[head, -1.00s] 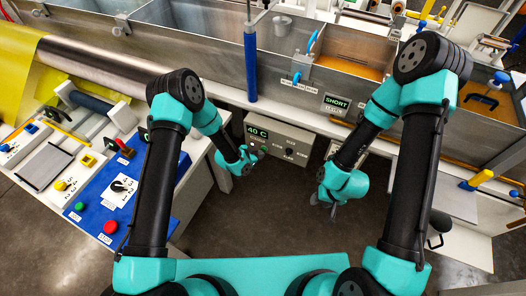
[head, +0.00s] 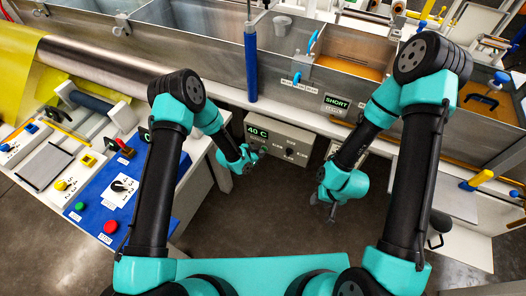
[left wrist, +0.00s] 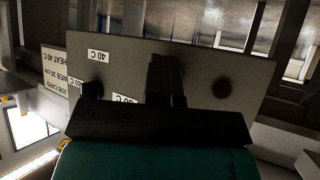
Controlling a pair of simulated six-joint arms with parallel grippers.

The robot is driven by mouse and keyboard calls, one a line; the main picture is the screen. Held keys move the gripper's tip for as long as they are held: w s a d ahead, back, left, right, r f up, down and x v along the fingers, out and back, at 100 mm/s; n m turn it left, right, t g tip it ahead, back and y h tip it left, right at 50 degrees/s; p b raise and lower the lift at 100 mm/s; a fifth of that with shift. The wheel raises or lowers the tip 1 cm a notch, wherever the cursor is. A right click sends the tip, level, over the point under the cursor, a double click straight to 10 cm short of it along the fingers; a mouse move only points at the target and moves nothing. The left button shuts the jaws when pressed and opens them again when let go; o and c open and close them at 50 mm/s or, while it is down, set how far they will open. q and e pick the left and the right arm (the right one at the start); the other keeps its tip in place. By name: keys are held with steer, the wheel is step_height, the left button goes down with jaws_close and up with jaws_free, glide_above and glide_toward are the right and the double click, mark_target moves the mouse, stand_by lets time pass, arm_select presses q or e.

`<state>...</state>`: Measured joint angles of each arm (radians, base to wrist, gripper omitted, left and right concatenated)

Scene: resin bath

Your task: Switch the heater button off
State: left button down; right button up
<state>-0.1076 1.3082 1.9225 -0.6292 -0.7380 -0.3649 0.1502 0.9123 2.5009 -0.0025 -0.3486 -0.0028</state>
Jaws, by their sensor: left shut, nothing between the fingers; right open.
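The grey heater box (head: 282,134) hangs under the bath's front edge, with a green "40 C" readout and a dark round knob (head: 290,152) on its face. My left gripper (head: 252,161) is at the left part of this face, fingers shut and empty. In the left wrist view the shut fingers (left wrist: 166,78) point at the panel (left wrist: 195,72), which carries upside-down temperature labels. A dark round control (left wrist: 222,89) stands right of the fingers. I cannot tell which control is the heater button, nor whether the fingers touch the panel. My right gripper (head: 335,205) is open and empty.
A "SHORT" display (head: 337,102) sits on the bath's front. A blue panel (head: 130,182) with red and green buttons lies on the left bench. A job card (left wrist: 58,72) shows beside the heater panel. The floor between my arms is clear.

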arm_select(q)
steer(key=shift+s+r, duration=0.15)
steer(key=shift+r, duration=0.05)
steer(key=shift+s+a, duration=0.1)
steer(key=shift+s, duration=0.05)
stand_by(0.4)
steer(key=shift+s+a+f, duration=0.1)
steer(key=shift+s+a, duration=0.35)
steer(key=shift+s, duration=0.45)
steer(key=shift+s+a+r, duration=0.1)
steer(key=shift+s+a, duration=0.35)
steer(key=shift+s, duration=0.4)
steer(key=shift+s+a+f, duration=0.1)
steer(key=shift+s+a, duration=0.35)
steer(key=shift+s, duration=0.45)
stand_by(0.3)
